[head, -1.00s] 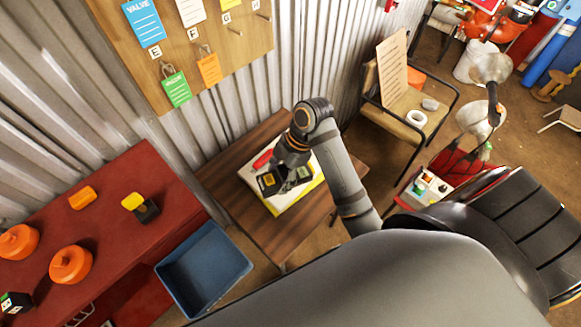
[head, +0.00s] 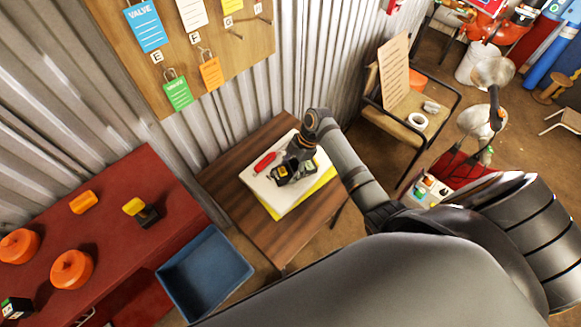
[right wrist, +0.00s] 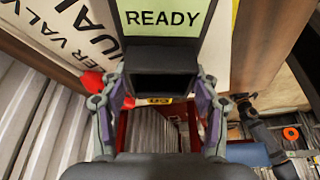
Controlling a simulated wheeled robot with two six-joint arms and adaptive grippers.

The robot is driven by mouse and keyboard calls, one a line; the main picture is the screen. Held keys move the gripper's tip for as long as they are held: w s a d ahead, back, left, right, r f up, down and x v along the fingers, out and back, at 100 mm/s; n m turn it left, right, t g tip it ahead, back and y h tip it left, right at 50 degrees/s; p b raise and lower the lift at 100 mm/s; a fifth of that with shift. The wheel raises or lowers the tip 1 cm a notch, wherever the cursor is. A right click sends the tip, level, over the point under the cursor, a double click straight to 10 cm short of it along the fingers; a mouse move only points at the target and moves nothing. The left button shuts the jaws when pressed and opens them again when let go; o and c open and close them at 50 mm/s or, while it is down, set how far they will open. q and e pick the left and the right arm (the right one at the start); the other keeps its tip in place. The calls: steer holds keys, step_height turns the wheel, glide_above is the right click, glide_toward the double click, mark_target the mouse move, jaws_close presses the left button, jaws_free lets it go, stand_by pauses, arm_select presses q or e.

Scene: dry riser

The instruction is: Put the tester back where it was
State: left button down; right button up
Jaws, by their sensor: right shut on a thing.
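The tester (head: 283,174), a dark box with yellow and green parts, is held in my right gripper (head: 298,160) over a white manual on the wooden side table. In the right wrist view, the tester (right wrist: 160,55) shows a pale green screen reading "READY" between the two fingers of my right gripper (right wrist: 160,88), which is shut on it. I cannot tell whether the tester touches the manual.
The white manual (head: 288,203), with a yellow one under it and a red object (head: 265,162) on it, lies on the wooden table (head: 230,180). A red cabinet (head: 120,185) and blue bin (head: 205,272) stand left. A chair (head: 405,112) stands right.

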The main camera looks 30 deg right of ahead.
steer(key=shift+f, duration=0.1)
steer(key=o, duration=1.4)
steer(key=b+v, duration=0.1)
steer(key=v, duration=1.1)
